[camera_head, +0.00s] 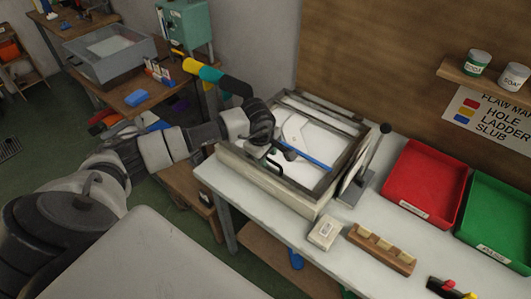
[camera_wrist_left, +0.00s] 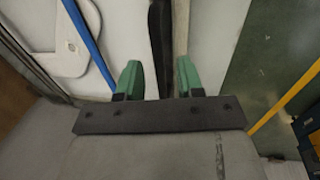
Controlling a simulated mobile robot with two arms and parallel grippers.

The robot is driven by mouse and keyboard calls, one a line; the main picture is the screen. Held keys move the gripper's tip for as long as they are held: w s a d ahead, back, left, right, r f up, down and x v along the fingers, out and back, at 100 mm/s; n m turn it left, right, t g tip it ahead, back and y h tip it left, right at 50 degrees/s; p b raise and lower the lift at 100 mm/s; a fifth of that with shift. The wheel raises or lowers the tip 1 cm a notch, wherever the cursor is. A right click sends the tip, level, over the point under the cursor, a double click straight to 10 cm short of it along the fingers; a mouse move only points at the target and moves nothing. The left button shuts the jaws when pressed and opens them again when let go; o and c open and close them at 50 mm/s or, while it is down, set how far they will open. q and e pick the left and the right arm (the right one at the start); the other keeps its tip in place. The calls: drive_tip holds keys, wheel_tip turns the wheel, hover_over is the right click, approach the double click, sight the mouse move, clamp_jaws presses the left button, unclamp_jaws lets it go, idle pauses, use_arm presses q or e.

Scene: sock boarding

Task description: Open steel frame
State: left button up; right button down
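The dark grey steel frame (camera_head: 345,165) lies over a pale box-like press on the white table in the head view. White flat foot shapes and a blue strip (camera_head: 315,160) show inside it. My left gripper (camera_head: 272,148) is at the frame's near left side, above a dark handle (camera_head: 268,163). In the left wrist view the two green fingers (camera_wrist_left: 158,80) stand apart, with a dark bar (camera_wrist_left: 160,45) running between or just beyond them; contact cannot be told. The blue strip (camera_wrist_left: 90,45) lies left of the fingers there. My right gripper is out of view.
A red tray (camera_head: 425,185) and a green tray (camera_head: 500,215) stand to the right. A wooden block holder (camera_head: 381,250) and a small pale box (camera_head: 325,232) sit at the table's front. A lever with a black knob (camera_head: 385,128) rises beside the press.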

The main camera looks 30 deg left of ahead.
use_arm(q)
clamp_jaws()
drive_tip(key=shift+r, duration=0.1)
